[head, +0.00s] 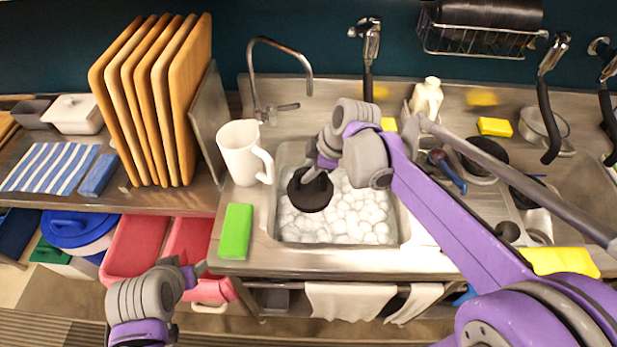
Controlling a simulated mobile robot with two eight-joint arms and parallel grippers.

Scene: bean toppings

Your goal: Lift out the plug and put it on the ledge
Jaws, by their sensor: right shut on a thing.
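A black round plug (310,193) shows at the left side of the sink basin, above the white foam (345,212). My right gripper (318,172) is shut on the plug from above; its fingers are partly hidden by the wrist. Whether the plug touches the foam or hangs clear is hard to tell. The steel ledge (262,222) runs along the left and front of the basin. My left gripper (196,270) is low at the left, in front of the counter edge, away from the plug; its fingertips are too small to read.
A white jug (244,153) and a green sponge (236,231) stand on the ledge left of the basin. A tap (272,75) rises behind. Dishes and yellow sponges (494,127) crowd the right.

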